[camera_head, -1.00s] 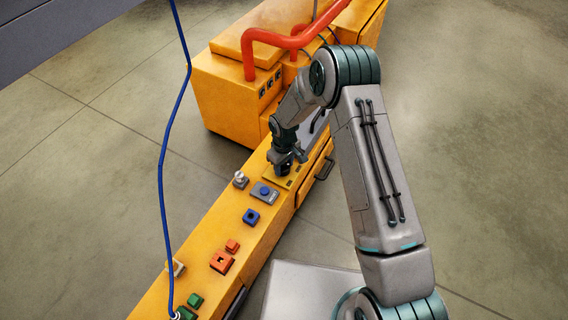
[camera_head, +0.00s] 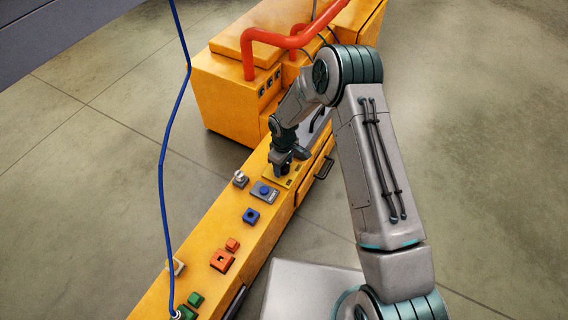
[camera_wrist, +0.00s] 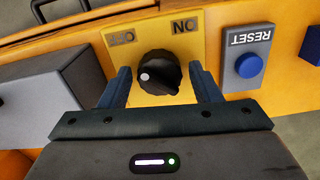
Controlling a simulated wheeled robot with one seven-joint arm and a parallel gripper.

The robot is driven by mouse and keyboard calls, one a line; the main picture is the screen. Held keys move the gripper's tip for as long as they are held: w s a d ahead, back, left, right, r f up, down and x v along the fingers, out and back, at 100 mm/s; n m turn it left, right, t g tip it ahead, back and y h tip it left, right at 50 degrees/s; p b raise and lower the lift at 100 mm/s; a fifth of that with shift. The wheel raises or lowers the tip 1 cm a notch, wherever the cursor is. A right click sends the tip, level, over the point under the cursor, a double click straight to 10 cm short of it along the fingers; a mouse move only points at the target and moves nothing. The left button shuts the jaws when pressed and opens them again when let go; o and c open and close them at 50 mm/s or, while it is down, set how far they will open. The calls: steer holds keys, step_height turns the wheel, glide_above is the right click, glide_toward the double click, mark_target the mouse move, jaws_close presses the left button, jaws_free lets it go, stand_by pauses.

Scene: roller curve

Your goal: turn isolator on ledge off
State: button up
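The isolator is a black rotary knob (camera_wrist: 158,74) on a yellow plate (camera_wrist: 184,48) marked OFF at upper left and ON at upper right, the letters inverted in the wrist view. A white dot on the knob sits toward its left side. My gripper (camera_wrist: 162,87) is open, with one blue finger on each side of the knob and visible gaps between. In the head view my gripper (camera_head: 281,170) is low over the yellow plate (camera_head: 297,180) on the ledge and hides the knob.
A grey RESET plate with a blue button (camera_wrist: 249,65) is right of the knob. A grey box (camera_wrist: 42,100) is at left. Along the ledge are a blue square part (camera_head: 251,216), orange blocks (camera_head: 222,260) and green blocks (camera_head: 195,299). A blue cable (camera_head: 163,180) hangs in front.

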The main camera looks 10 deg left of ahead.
steer(key=shift+o, duration=0.4)
steer(key=shift+r, duration=0.1)
step_height(320, 180, up, 14)
steer(key=p, duration=0.4)
steer(key=shift+f, duration=0.2)
steer(key=s+d+r+m+p, duration=0.2)
steer(key=d+r+p, duration=0.3)
steer(key=r, duration=0.7)
steer(key=s+d+r+m+t+p, duration=0.15)
steer(key=d+r+p, duration=0.4)
steer(key=r, duration=0.55)
steer(key=s+d+r+m+p, duration=0.3)
steer(key=d+r+p, duration=0.15)
steer(key=r, duration=0.75)
steer(key=s+d+r+m+p, duration=0.2)
steer(key=s+d+r+p, duration=0.1)
steer(key=s+r+p, duration=0.1)
steer(key=s+d+r+m+t+p, duration=0.1)
steer(key=s+d+r+m+p, duration=0.1)
steer(key=s+d+r+p, duration=0.2)
steer(key=s+d+r+m+p, duration=0.2)
steer(key=s+d+r+p, duration=0.1)
steer(key=s+r, duration=0.6)
step_height(320, 180, up, 3)
steer(key=shift+d+f+m+p, duration=0.1)
steer(key=shift+d+m+p, duration=0.25)
steer(key=shift+p, duration=0.4)
